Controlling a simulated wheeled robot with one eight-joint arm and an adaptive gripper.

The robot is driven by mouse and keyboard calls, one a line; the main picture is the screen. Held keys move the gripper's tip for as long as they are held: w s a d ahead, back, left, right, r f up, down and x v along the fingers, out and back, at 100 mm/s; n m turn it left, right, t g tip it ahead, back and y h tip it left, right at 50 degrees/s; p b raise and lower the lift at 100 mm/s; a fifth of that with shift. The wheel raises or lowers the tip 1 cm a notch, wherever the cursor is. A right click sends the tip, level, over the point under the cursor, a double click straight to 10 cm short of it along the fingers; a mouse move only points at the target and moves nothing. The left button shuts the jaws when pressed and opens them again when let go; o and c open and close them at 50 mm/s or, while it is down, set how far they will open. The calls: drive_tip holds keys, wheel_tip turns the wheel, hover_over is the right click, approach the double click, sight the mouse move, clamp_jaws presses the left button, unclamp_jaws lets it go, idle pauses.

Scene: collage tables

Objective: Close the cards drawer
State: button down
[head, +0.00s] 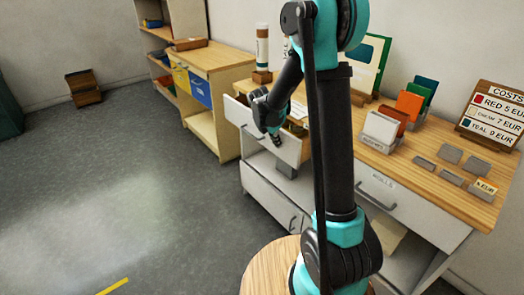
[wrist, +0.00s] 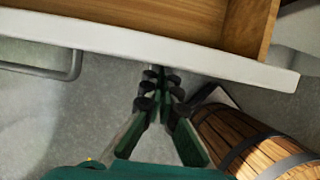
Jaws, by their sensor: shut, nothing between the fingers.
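An open drawer with a white front (head: 238,113) sticks out from the left part of the white cabinet. Its label is not visible, so I cannot read whether it is the cards drawer. In the wrist view, its white front edge (wrist: 225,66) crosses the top, with the wooden inside behind it and a grey bar handle (wrist: 72,70) at the left. My gripper (head: 276,138) is at the drawer's front, right of the handle. In the wrist view my gripper (wrist: 159,80) is shut and empty, its tips at the front's lower edge; I cannot tell whether they touch.
A wooden barrel (wrist: 250,140) stands close on the right in the wrist view. A second, closed drawer (head: 385,195) is right of my arm. Card holders and a price sign (head: 492,115) stand on the wooden top. Floor (head: 120,190) at the left is clear.

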drive_tip(key=w+d, duration=0.1)
drive_tip(key=d, duration=0.1)
drive_tip(key=w+d, duration=0.2)
drive_tip(key=d, duration=0.1)
drive_tip(key=w+d, duration=0.2)
drive_tip(key=d, duration=0.1)
drive_tip(key=shift+w, duration=0.15)
